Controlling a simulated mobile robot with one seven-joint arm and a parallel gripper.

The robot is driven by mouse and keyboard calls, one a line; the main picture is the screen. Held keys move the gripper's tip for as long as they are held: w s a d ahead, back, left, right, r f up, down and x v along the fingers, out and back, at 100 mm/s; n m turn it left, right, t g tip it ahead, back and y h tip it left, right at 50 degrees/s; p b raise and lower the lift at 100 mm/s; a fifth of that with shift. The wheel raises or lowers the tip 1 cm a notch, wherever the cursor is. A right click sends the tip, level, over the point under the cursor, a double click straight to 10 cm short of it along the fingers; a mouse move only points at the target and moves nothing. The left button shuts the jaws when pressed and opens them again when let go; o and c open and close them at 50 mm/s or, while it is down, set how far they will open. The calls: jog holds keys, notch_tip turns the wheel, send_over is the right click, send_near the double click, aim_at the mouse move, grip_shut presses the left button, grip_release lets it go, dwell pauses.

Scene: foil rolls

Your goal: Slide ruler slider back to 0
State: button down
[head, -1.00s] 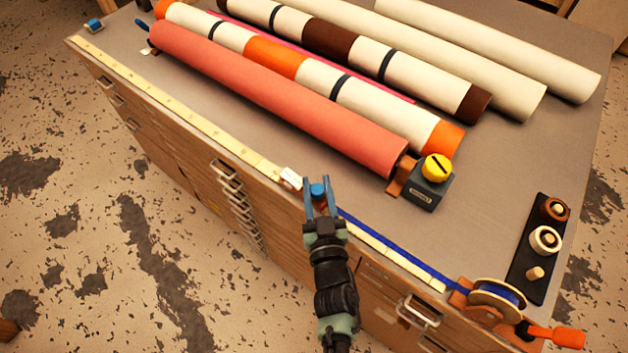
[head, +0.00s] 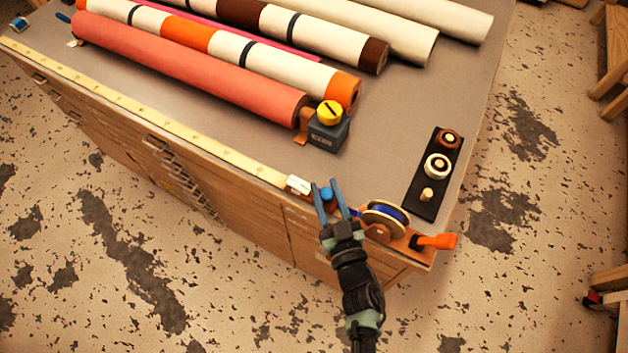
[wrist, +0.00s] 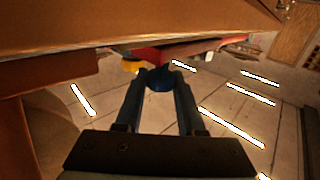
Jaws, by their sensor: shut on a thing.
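The yellow ruler (head: 160,121) runs along the front edge of the cabinet top. The white slider (head: 298,185) is at the ruler's right end in the head view, close to the reel of blue tape (head: 386,217). A round blue knob (head: 326,194) sits just right of the white block. My gripper (head: 327,188) is shut on this knob, one blue finger on each side. In the wrist view the knob (wrist: 160,81) shows between the fingertips. The ruler's scale numbers are too small to read.
A yellow-topped grey block (head: 328,130) stands behind the slider, beside the end of the red roll (head: 190,70). A black tray with pegs and rings (head: 425,205) lies at the right. An orange handle (head: 436,241) sticks out at the front right corner.

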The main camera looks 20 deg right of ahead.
jog(key=shift+s+d+f, duration=0.1)
jog(key=shift+s+d, duration=0.1)
jog(key=c, duration=0.5)
grip_release()
jog(key=s+b, duration=0.2)
jog(key=s, duration=1.1)
